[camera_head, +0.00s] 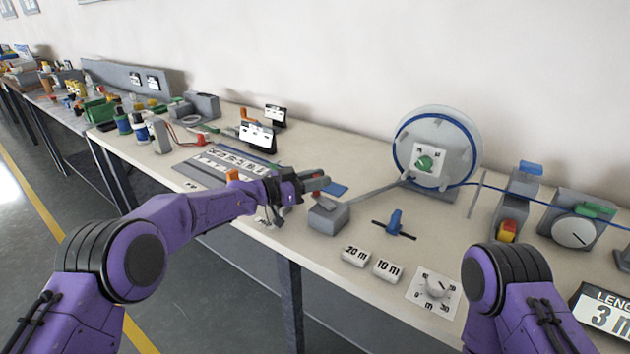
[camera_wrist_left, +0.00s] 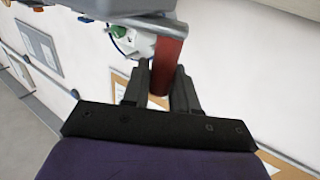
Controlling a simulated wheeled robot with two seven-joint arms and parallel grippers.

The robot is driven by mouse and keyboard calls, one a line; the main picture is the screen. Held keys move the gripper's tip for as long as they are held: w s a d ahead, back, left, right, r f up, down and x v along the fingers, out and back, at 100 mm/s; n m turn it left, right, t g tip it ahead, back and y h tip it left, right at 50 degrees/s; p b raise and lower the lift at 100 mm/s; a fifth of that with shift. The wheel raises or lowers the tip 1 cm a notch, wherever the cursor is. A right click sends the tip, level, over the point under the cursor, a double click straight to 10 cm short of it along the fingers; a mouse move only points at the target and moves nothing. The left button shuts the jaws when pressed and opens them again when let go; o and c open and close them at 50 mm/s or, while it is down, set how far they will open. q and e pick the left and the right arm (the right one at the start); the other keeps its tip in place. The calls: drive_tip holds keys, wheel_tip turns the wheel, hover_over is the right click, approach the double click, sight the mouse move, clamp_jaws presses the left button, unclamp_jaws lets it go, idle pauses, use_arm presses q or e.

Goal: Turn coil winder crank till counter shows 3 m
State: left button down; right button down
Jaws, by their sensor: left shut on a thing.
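The coil winder (camera_head: 403,150) is an upright clear disc with a blue rim and a green hub, at the right of the bench. A grey crank bar (camera_head: 375,194) runs from its lower left toward my left gripper (camera_head: 318,184). In the left wrist view, the left gripper (camera_wrist_left: 160,88) is shut on the red crank handle (camera_wrist_left: 170,60), which stands between its fingers. A panel at the lower right reads "LENG… 3 m" (camera_head: 605,314), cut off by the frame edge. A grey unit with a round dial (camera_head: 574,233) stands behind it; its reading is illegible. My right gripper is out of frame.
A grey block (camera_head: 328,216) sits just below the left gripper. Cards reading 20 m (camera_head: 355,257) and 10 m (camera_head: 388,268), a knob plate (camera_head: 434,292) and a blue clamp (camera_head: 395,222) lie in front. A blue line (camera_head: 540,191) runs right from the winder.

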use_arm(q)
drive_tip(key=shift+r, duration=0.15)
drive_tip(key=c, duration=1)
unclamp_jaws()
drive_tip(key=shift+s+a, duration=0.1)
drive_tip(key=shift+a, duration=0.3)
drive_tip(key=b+v, duration=0.1)
drive_tip(key=v, duration=0.8)
drive_tip(key=shift+s+a+b, duration=0.2)
drive_tip(key=shift+a+b, duration=0.1)
drive_tip(key=shift+b, duration=0.05)
